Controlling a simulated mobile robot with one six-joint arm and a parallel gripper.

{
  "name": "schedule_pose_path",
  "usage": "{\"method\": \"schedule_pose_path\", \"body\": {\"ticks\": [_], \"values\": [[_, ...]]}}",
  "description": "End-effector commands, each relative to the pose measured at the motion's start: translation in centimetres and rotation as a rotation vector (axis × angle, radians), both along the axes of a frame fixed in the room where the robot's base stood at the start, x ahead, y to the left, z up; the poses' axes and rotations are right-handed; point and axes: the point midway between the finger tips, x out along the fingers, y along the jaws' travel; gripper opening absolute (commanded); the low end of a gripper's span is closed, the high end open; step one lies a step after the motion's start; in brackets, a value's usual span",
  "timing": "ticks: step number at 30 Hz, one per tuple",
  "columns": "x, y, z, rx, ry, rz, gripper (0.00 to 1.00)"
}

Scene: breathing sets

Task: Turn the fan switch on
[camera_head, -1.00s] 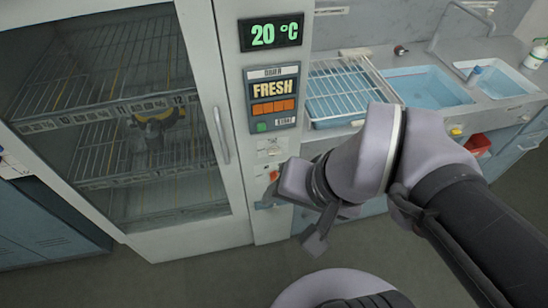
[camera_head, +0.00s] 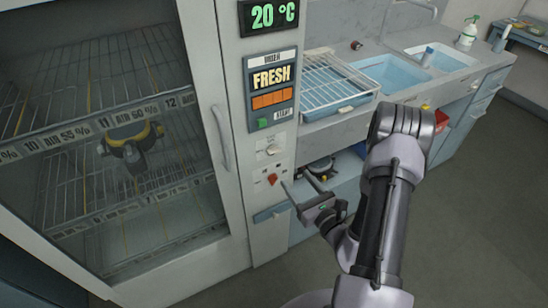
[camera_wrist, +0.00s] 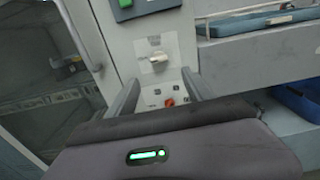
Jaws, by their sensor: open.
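A red switch (camera_head: 272,179) sits low on the cabinet's narrow control column, below a white knob (camera_head: 272,150). Their small labels are too blurred to read, so I cannot tell which is marked as the fan. In the wrist view the red switch (camera_wrist: 170,102) shows between my fingers, with the white knob (camera_wrist: 158,60) above it. My gripper (camera_head: 297,178) is open and empty, just right of the red switch in the head view. In the wrist view my gripper (camera_wrist: 159,80) points at the panel; contact with the switch is not visible.
The cabinet's glass door (camera_head: 110,130) is shut, with a handle (camera_head: 221,138) left of the column. A yellow-black mask (camera_head: 131,142) is on a rack inside. The display (camera_head: 269,16) reads 20 °C, above a FRESH panel (camera_head: 270,80). A sink counter (camera_head: 400,85) stands right.

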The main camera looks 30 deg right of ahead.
Motion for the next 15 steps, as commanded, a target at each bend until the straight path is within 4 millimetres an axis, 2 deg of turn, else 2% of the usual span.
{"method": "schedule_pose_path", "body": {"ticks": [3,9,15], "values": [[3.8,0.4,0.1,-0.003,-0.005,0.009,0.6],[9.1,0.6,0.1,-0.001,-0.005,0.008,0.6],[11.8,0.6,0.1,0.001,-0.003,0.005,0.6]]}}
